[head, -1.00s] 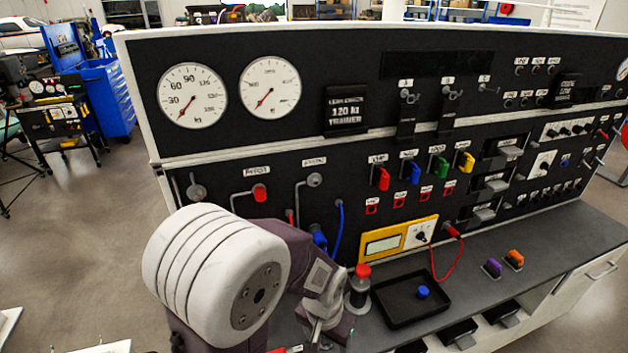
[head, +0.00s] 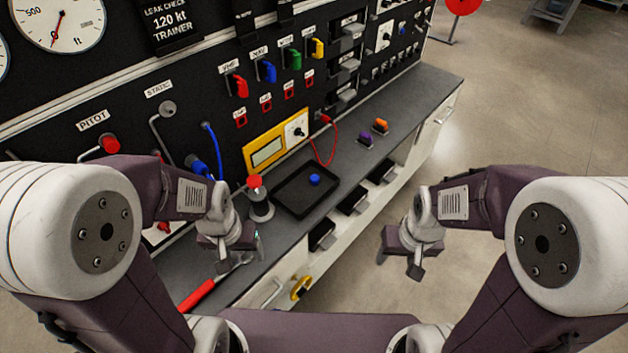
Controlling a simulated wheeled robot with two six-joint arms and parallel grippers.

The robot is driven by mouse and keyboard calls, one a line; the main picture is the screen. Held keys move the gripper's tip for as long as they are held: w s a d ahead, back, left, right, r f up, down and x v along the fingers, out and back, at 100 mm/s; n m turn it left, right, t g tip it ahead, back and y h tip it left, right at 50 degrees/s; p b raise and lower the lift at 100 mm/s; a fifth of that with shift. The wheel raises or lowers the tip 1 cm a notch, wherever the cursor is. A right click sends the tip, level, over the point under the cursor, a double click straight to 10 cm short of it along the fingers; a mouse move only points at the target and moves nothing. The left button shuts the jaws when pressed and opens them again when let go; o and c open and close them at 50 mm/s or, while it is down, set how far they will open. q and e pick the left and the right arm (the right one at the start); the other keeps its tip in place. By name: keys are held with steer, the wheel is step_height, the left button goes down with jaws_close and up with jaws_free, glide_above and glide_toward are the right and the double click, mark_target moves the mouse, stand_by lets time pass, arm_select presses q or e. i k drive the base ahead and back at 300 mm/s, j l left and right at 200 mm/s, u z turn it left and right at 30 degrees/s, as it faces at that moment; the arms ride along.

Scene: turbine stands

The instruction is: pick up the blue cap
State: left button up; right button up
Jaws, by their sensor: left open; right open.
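The blue cap (head: 315,180) is small and round. It sits in the black tray (head: 290,203) on the grey bench top. My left gripper (head: 246,252) is open and empty, over the bench to the left of and nearer than the tray, apart from the cap. My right gripper (head: 403,260) is open and empty, to the right of the tray, over the floor in front of the bench. Its fingers are partly hidden by its own body.
A red-topped jar (head: 260,207) stands between my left gripper and the tray. A yellow meter (head: 266,152) with a red lead stands behind the tray. Purple (head: 366,139) and orange (head: 381,126) pieces lie farther right. A red-handled tool (head: 197,295) lies at the front left.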

mark_target(314, 178)
steer(key=i+l+u, duration=0.2)
steer(key=u, duration=0.25)
steer(key=i+l+u, duration=0.15)
steer(key=l+u, duration=0.35)
steer(key=i+l+u, duration=0.1)
steer(key=l+u, duration=1.3)
steer(key=k+l+u, duration=0.1)
steer(key=l+u, duration=0.25)
steer(key=u, duration=0.15)
steer(key=k+l+u, duration=0.2)
steer(key=l+u, duration=0.25)
steer(key=j, duration=0.1)
